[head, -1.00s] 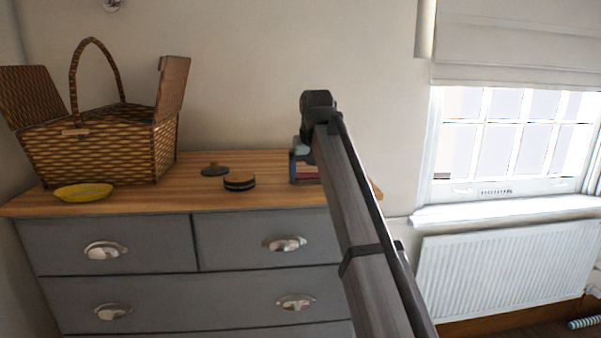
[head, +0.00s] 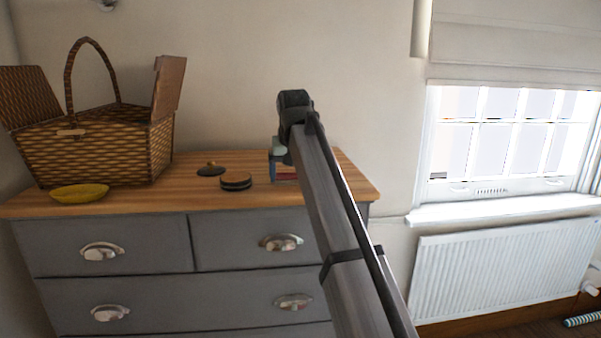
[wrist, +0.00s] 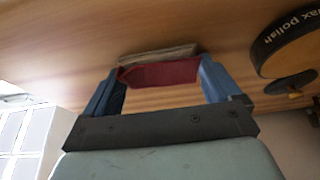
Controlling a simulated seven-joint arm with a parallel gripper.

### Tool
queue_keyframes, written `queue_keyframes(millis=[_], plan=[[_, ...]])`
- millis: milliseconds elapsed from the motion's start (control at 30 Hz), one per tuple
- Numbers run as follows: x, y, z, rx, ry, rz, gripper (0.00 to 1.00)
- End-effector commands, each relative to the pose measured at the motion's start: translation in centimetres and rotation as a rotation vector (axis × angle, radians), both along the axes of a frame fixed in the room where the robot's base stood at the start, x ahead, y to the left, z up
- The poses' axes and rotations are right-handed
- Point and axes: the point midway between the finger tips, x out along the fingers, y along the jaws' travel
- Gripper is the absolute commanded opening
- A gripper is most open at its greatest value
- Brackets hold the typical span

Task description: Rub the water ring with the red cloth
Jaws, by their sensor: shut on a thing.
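My gripper (wrist: 162,85) is shut on the red cloth (wrist: 165,74), which spans between its two blue fingers. A pale, tan-edged strip (wrist: 158,55) lies along the cloth's far side; I cannot tell whether it is part of the cloth. In the head view my gripper (head: 284,170) is low over the right part of the wooden dresser top (head: 345,178), partly hidden by my arm. The cloth shows there as a small red patch (head: 286,176). It is at or close to the wood; contact is unclear. I cannot make out the water ring in either view.
A wax polish tin (head: 236,183) and a dark knobbed lid (head: 210,170) sit left of my gripper. The tin also shows in the wrist view (wrist: 290,45). A yellow dish (head: 79,194) and an open wicker basket (head: 95,145) stand farther left. The wall is behind.

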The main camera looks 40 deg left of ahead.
Motion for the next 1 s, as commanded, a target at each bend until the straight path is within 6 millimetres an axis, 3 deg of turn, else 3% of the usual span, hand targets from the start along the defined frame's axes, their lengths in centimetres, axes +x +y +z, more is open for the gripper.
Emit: queue_keyframes(millis=[200,1000], plan=[[-1.0,1.5,0.0,0.0,0.001,-0.001,0.62],[4.3,-3.9,-0.1,-0.001,0.001,-0.002,0.62]])
